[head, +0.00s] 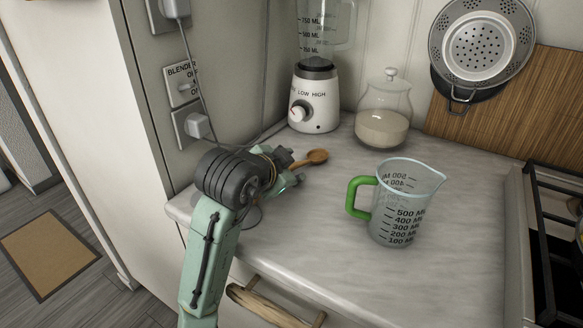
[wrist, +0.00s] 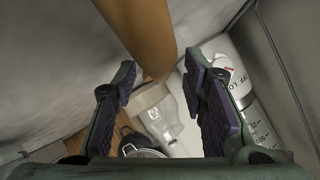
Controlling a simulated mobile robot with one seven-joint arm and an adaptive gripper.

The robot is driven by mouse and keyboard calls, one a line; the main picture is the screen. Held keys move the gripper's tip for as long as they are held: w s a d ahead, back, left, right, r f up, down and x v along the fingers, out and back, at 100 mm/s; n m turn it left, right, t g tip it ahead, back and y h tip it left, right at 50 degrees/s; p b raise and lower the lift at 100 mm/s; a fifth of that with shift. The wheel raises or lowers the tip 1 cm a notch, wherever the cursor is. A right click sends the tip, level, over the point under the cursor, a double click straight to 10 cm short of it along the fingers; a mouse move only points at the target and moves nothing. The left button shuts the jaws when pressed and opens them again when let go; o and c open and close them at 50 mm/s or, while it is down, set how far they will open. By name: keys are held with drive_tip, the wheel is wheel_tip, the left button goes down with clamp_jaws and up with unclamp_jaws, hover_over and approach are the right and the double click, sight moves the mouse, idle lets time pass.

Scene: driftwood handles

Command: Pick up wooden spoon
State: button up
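The wooden spoon (head: 316,157) lies on the grey marble counter, its rounded bowl pointing right and away from my gripper (head: 290,180). The handle side is partly hidden behind my gripper in the head view. In the wrist view the brown wood of the spoon (wrist: 147,35) comes down from the top, close to the camera, into the gap between my gripper's fingers (wrist: 161,72). The two purple-padded fingers are spread apart, with visible space on both sides of the wood. I see no finger closed on it.
A measuring jug (head: 401,205) with a green handle stands right of my gripper. Behind are a white blender (head: 315,103), a glass jar (head: 383,115) and a colander (head: 480,45). A stove (head: 555,245) is at the right. The counter's front middle is clear.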

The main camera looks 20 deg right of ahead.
drive_tip(key=shift+w+f, duration=0.1)
clamp_jaws()
idle(0.5)
